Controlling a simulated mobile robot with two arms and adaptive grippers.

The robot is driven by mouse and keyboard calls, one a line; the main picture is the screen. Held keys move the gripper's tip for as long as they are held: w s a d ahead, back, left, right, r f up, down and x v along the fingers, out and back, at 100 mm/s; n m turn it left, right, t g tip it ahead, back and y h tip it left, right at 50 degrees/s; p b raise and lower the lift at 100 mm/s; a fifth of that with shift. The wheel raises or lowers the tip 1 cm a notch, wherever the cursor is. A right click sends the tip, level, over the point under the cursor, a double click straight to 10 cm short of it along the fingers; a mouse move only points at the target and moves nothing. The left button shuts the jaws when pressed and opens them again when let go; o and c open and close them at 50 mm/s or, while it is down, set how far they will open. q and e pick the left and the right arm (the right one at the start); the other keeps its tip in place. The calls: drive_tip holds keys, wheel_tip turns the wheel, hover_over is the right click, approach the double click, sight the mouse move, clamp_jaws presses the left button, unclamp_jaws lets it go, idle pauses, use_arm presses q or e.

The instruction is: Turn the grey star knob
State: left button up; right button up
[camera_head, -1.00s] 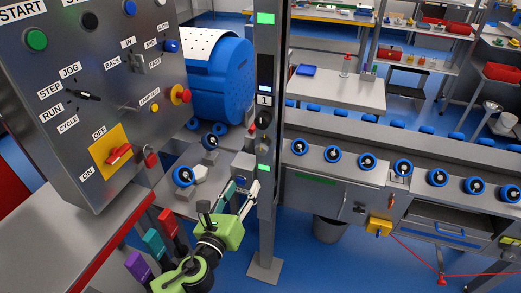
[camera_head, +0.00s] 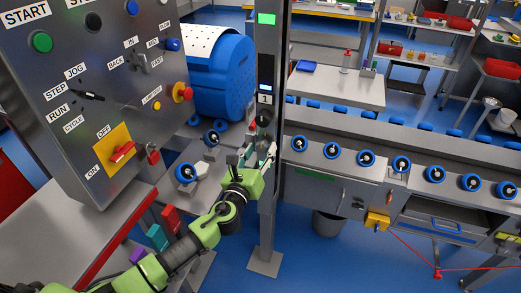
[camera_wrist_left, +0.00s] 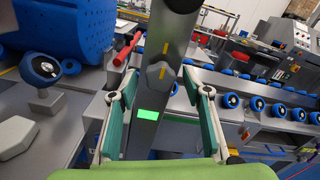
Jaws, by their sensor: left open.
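In the head view the knob (camera_head: 263,118) looks dark and small on the post (camera_head: 267,200). My left gripper (camera_head: 256,156) is at the post, just below the knob. In the left wrist view my left gripper (camera_wrist_left: 160,97) is open, with its green-padded fingers wide apart. The knob shows in the gap, ahead of the fingertips; no contact is visible. My right gripper is not in view.
A control panel (camera_head: 75,125) with buttons and switches stands on the left. A blue drum (camera_head: 222,78) is behind the post. In the wrist view a green light (camera_wrist_left: 148,114) is below the knob and a red handle (camera_wrist_left: 126,48) is at left. A conveyor (camera_head: 400,150) runs right.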

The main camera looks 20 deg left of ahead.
use_arm(q)
drive_tip(key=shift+w, duration=0.1)
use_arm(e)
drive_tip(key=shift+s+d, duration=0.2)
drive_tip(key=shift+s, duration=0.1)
use_arm(q)
drive_tip(key=c, duration=1.1)
drive_tip(key=shift+n, duration=0.4)
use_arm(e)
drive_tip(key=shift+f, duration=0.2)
use_arm(q)
drive_tip(key=n+b, duration=0.1)
drive_tip(key=n, duration=0.2)
drive_tip(key=n+b, duration=0.1)
drive_tip(key=n, duration=0.3)
drive_tip(key=n+b, duration=0.1)
drive_tip(key=n, duration=0.4)
drive_tip(key=shift+n, duration=1.9)
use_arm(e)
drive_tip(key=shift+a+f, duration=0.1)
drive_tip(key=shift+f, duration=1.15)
